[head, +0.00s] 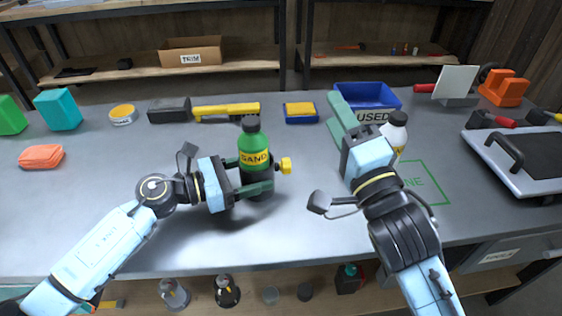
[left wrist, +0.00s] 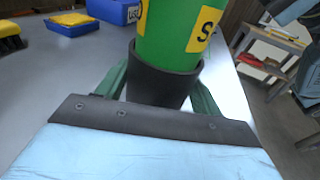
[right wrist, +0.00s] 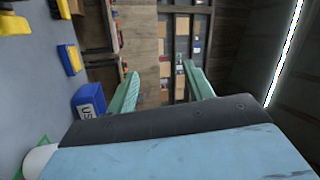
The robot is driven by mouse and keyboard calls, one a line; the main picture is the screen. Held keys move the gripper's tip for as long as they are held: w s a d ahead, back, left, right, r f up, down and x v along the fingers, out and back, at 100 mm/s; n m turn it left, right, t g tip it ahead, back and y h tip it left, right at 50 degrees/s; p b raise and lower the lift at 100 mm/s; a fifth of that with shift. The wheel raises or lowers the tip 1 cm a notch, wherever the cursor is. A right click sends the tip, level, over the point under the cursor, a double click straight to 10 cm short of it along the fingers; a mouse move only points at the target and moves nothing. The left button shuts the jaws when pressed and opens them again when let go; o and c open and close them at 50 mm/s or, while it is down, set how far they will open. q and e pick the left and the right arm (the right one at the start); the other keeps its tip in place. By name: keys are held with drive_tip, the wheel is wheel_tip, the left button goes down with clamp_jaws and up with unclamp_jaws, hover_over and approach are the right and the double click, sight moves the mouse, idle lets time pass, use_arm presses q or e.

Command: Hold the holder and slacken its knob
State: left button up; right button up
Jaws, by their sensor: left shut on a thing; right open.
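The holder (head: 258,188) is a black cup on the bench with a green bottle (head: 253,150) labelled SAND standing upright in it. Its yellow knob (head: 285,165) sticks out on the right side. My left gripper (head: 257,176) is shut on the holder, one finger on each side. In the left wrist view the black holder (left wrist: 160,86) shows between the green fingers with the bottle above it. My right gripper (head: 345,108) is open and empty, raised over the bench to the right of the knob. In the right wrist view its fingers (right wrist: 160,90) are apart with nothing between.
A white bottle (head: 394,132) stands just behind my right gripper, near a green outlined area (head: 425,185). A blue USED bin (head: 385,96) is behind it. The bench front is clear.

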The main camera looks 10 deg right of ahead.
wheel_tip(320, 180, down, 7)
drive_tip(key=a+m+g, duration=0.1)
drive_tip(key=m+g, duration=0.1)
drive_tip(key=g, duration=0.2)
drive_tip(key=g+y, duration=0.1)
drive_tip(key=g, duration=0.2)
approach(281, 163)
drive_tip(key=shift+w+d+f, duration=0.4)
drive_tip(key=shift+d+f, duration=0.05)
drive_tip(key=shift+f, duration=0.25)
drive_tip(key=x, duration=1.1)
drive_tip(key=shift+w+a+f, duration=0.15)
drive_tip(key=shift+w+f, duration=0.1)
drive_tip(key=shift+w, duration=0.05)
